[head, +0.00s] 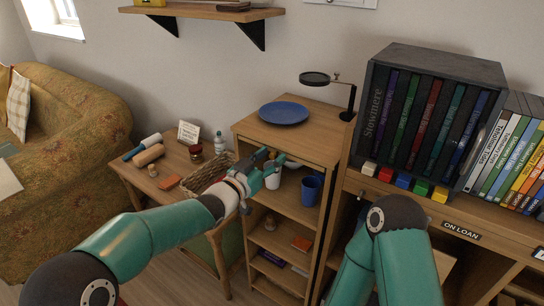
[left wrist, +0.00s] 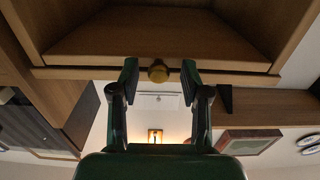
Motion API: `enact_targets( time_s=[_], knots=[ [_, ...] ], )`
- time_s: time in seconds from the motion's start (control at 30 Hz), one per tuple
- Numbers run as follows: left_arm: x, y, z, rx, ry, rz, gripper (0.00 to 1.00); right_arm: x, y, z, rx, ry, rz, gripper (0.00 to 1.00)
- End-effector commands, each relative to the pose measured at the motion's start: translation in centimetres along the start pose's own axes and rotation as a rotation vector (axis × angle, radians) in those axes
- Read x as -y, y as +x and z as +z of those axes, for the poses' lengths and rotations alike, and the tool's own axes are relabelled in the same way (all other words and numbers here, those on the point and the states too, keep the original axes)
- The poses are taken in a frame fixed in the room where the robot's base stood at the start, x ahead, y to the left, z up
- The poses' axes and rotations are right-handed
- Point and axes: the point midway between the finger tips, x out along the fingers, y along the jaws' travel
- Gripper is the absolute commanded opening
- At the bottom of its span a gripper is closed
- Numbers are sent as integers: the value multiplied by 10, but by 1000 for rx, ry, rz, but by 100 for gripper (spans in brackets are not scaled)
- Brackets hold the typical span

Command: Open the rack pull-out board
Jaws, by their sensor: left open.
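The wooden rack (head: 320,152) stands against the wall, with open shelves below its top. My left gripper (head: 264,170) is in front of its upper part and hides some of the front there. The left gripper (left wrist: 160,78) is open, with one finger on each side of the knob and a visible gap to both. The board looks flush with the rack front. My right arm shows at the lower right, but its gripper does not.
A blue plate (head: 284,113) lies on the rack top. A white cup (head: 273,180) and a blue cup (head: 311,190) are near the left gripper. A wicker basket (head: 208,174) is on the side table.

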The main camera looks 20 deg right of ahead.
Motion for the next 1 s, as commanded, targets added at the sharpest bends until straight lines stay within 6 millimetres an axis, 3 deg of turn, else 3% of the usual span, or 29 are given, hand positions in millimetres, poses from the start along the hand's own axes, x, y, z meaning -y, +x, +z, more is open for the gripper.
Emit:
enact_targets(
  time_s=[0.3, 0.57, 0.8, 0.83, 1.0],
  knots=[
    [0, 2, 0, 1, 0, 1, 45, 0, 0, 0, 0, 0, 0, 40],
    [0, 2, 0, 1, 0, 1, 2, 0, 0, 0, 0, 0, 0, 40],
    [0, 2, 0, 0, 0, 0, 0, 0, 0, 0, 0, 0, 0, 40],
    [-6, 9, 1, 0, 0, 3, 0, -1, 0, -1, -2, 4, 0, 40],
    [0, 1, 0, -1, 0, 2, 0, 0, 0, 0, 0, 0, 0, 40]
  ],
)
